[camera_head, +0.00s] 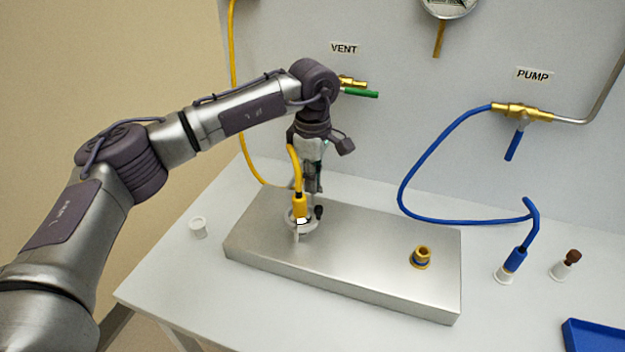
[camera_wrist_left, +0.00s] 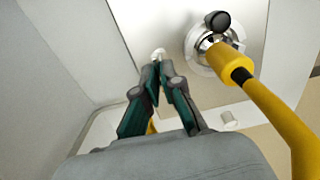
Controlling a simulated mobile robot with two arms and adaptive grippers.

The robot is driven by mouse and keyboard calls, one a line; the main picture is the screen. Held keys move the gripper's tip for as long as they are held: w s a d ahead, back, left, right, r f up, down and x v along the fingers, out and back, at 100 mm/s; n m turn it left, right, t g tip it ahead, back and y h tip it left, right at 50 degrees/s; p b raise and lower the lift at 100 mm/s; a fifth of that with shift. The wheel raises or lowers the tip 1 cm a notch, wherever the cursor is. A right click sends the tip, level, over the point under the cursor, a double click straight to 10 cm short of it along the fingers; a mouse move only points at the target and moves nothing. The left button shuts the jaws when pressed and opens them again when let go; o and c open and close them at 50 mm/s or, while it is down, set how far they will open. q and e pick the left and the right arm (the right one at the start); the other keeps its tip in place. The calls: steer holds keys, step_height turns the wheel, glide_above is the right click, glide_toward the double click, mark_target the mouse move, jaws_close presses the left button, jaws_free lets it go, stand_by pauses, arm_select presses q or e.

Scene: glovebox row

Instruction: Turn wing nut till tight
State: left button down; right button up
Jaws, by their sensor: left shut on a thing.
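The yellow hose ends in a yellow fitting (camera_head: 299,207) on the left part of the steel block (camera_head: 365,262). A silver clamp ring (camera_wrist_left: 199,62) sits around its foot, with a black knob (camera_head: 319,212) on one side; the knob also shows in the wrist view (camera_wrist_left: 217,21). My left gripper (camera_wrist_left: 158,66) points down beside the clamp, behind the yellow fitting in the head view. Its fingers are shut on a small pale piece at the tips, which seems to be the wing nut (camera_wrist_left: 158,53), mostly hidden. My right gripper is not in view.
A brass port (camera_head: 421,257) stands on the block's right part. A blue hose (camera_head: 402,190) runs from the pump valve to a white-based end on the table. A brown-topped plug (camera_head: 566,265), a blue tray (camera_head: 597,338) and a white cap (camera_head: 198,227) stand around.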

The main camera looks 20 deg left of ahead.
arm_select(q)
steer(key=shift+r, duration=0.15)
steer(key=c, duration=1.3)
jaws_free()
step_height(320, 180, up, 12)
steer(key=shift+f, duration=0.1)
